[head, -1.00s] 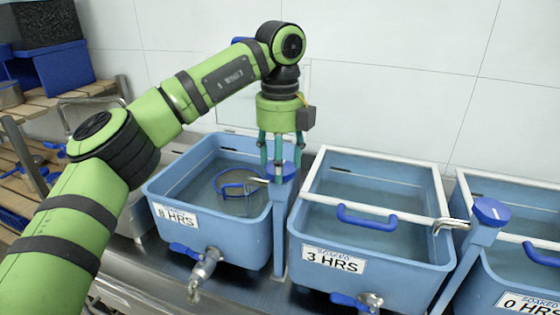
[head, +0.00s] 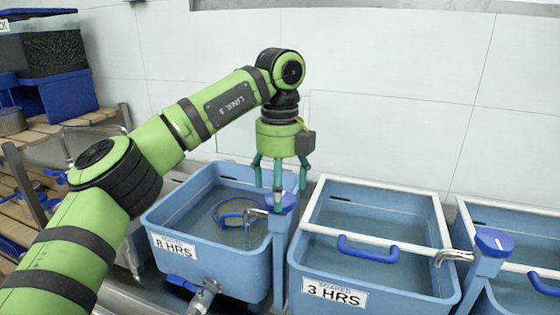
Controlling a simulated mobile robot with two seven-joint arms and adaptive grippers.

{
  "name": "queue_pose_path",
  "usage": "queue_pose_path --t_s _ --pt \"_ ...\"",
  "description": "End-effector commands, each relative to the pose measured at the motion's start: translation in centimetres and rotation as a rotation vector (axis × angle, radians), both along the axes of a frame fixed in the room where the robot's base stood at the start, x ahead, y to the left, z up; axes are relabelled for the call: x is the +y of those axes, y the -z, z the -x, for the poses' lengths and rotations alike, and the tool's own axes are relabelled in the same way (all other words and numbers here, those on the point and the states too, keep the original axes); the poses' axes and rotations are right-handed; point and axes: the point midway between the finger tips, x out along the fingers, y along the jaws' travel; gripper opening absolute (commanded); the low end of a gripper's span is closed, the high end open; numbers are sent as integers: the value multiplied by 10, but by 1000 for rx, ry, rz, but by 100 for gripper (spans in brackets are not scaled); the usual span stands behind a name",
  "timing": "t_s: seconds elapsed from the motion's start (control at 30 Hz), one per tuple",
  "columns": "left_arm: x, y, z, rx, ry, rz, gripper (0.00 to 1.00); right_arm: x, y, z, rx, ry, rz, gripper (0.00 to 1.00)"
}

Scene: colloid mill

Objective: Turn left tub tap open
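The left tub (head: 160,225) is light blue, labelled 8 HRS, and has water in it. At its right rim a blue tap knob (head: 284,204) tops a post, with a metal spout (head: 255,213) over the water. A front outlet with a blue lever (head: 181,283) is low on the tub, partly cut off. My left gripper (head: 279,187) points down just above the knob, its teal fingers spread, open and empty. One finger overlaps the knob in view; I cannot tell if it touches. My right gripper is not in view.
A tub labelled 3 HRS (head: 449,283), with a white frame and blue handle (head: 367,248), stands to the right. Its blue tap knob (head: 494,241) is beyond it, beside a third tub. A wooden rack (head: 85,122) with blue bins is at the left.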

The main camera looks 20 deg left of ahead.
Motion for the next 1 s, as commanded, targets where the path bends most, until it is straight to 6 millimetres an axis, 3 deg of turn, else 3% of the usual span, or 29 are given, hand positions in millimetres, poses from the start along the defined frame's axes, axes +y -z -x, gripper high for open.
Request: queue_pose_path --t_s 0.2,0.37,0.7,1.0 --pt "-2 -52 0 -6 -3 0 83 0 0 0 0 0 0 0" --pt "-1 -82 0 -5 -4 -2 83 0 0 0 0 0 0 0" --pt "-1 -102 0 5 0 -2 83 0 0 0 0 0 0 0" --pt "-1 -105 0 3 2 0 83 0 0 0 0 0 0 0"
